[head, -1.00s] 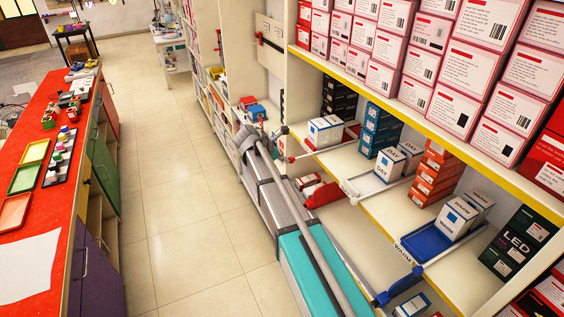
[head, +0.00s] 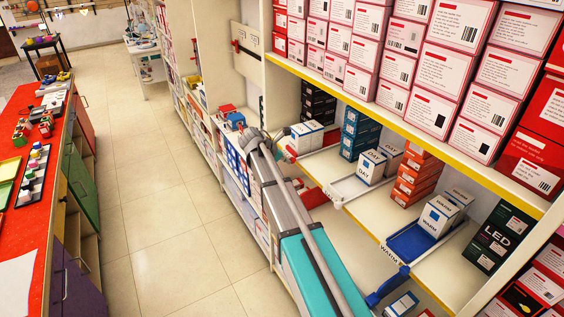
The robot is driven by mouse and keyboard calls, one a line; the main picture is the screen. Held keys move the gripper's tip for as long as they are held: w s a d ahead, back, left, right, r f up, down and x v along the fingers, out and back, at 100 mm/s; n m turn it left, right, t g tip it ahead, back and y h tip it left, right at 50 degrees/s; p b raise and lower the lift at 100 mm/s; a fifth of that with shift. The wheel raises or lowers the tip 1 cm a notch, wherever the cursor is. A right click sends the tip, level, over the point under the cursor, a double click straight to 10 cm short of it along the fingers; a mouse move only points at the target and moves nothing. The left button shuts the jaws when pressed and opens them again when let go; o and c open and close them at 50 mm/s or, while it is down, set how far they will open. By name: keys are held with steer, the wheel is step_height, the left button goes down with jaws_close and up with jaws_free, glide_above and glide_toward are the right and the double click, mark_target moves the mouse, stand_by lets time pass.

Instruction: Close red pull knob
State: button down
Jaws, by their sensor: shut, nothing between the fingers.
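The red pull knob (head: 291,152) shows as a small red part at the front of the upper-left pull-out tray, just right of my arm's far end. A white and blue box (head: 306,134) stands on that tray at the shelf's left end. My gripper (head: 279,139) is at the far end of my grey and teal arm, close beside the knob. It is shut and empty. The arm's end hides most of it, and I cannot tell whether it touches the knob.
The DAY tray has a white knob (head: 337,204). The WARM tray (head: 418,240) is blue, with a blue knob (head: 376,298). Both stick out from the shelf. A red-topped counter (head: 22,225) stands left, with clear tiled floor (head: 165,220) between.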

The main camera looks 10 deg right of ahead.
steer(key=shift+d, duration=0.15)
steer(key=a+f+p+v, duration=0.2)
steer(key=p+v, duration=0.5)
steer(key=v, duration=0.6)
steer(key=shift+s, duration=0.2)
steer(key=shift+f, duration=0.1)
stand_by(0.5)
